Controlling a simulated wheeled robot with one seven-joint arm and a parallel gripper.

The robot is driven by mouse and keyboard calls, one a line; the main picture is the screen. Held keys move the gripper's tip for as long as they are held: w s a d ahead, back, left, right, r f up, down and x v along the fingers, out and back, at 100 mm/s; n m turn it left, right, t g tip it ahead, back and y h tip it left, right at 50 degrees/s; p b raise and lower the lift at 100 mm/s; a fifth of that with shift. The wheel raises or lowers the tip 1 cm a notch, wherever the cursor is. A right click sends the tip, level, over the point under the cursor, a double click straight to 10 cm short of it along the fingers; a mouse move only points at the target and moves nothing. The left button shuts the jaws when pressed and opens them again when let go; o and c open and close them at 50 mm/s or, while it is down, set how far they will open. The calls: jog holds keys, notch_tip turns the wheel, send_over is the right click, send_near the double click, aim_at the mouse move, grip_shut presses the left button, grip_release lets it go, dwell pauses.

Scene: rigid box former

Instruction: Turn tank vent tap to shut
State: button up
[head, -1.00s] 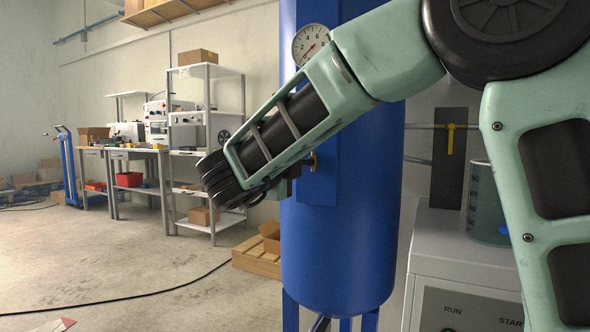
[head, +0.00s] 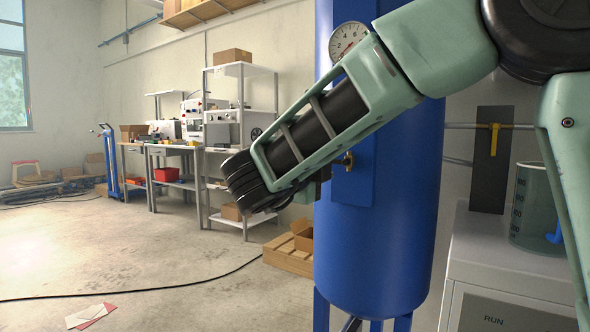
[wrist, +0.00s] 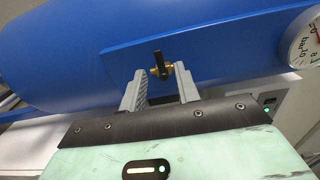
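The tank vent tap (wrist: 161,70) is a small brass valve with a black lever, on the blue panel of the blue tank (head: 380,220). In the wrist view its lever points up in the picture, across the panel's long side. My gripper (wrist: 161,73) is open, with one grey finger on each side of the tap and a gap to each. I cannot tell how deep the tap sits between the fingertips. In the head view the brass of the tap (head: 347,161) shows just beyond my wrist, and my arm hides most of the fingers.
A pressure gauge (head: 347,40) sits above on the tank and shows at the wrist view's right edge.

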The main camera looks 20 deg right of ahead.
jog(key=p+v, duration=0.2)
jog(key=v, duration=1.2)
jog(key=shift+s+a, duration=0.15)
jog(key=shift+a, duration=0.2)
